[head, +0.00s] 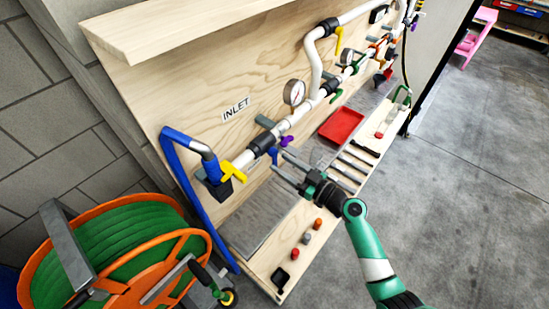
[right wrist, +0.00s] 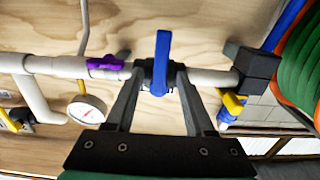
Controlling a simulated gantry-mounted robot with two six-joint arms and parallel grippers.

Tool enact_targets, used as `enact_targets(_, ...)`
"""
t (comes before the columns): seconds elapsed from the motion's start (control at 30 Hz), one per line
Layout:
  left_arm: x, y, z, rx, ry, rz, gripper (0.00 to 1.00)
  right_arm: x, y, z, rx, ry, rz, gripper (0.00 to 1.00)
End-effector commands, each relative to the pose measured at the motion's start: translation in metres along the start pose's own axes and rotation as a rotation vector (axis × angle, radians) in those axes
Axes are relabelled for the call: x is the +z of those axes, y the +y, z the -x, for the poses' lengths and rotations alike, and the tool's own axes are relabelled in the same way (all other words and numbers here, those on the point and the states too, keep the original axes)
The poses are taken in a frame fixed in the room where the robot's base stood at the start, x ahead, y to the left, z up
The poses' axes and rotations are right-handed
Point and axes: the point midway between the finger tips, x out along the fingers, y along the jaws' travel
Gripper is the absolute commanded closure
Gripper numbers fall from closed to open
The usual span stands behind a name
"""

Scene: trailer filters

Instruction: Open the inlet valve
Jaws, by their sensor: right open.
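The INLET label (head: 236,109) is on the plywood panel, above the white pipe run. A blue valve handle (head: 273,155) sits on a black valve body near it. In the right wrist view the blue handle (right wrist: 163,62) stands crosswise to the pipe. My right gripper (head: 280,164) is open at this valve. In the right wrist view its fingers (right wrist: 160,76) lie one on each side of the blue handle, with a gap visible; contact cannot be told. A yellow handle (head: 232,173) is at the pipe's left end. My left gripper is not in view.
A purple handle (head: 287,141) and a pressure gauge (head: 294,93) are further along the pipe. A red tray (head: 341,125) and several small parts lie on the bench below. An orange hose reel (head: 125,250) stands lower left. Open floor is at right.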

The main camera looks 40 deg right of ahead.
Motion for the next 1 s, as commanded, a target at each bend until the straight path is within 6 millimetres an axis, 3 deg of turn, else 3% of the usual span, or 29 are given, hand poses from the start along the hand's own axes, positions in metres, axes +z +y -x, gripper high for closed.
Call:
enact_targets(0.2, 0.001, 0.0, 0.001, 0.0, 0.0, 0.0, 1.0, 0.0, 0.0, -0.031, -0.001, 0.0, 0.0, 0.46)
enact_targets(0.5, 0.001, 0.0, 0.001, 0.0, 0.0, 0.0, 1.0, 0.0, 0.0, -0.036, -0.001, 0.0, 0.0, 0.46)
enact_targets(0.8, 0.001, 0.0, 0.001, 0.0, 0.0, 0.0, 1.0, 0.0, 0.0, -0.035, 0.0, 0.0, 0.001, 0.98)
enact_targets(1.0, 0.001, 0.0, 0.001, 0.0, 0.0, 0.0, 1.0, 0.0, 0.0, -0.035, 0.0, 0.0, 0.001, 1.0)
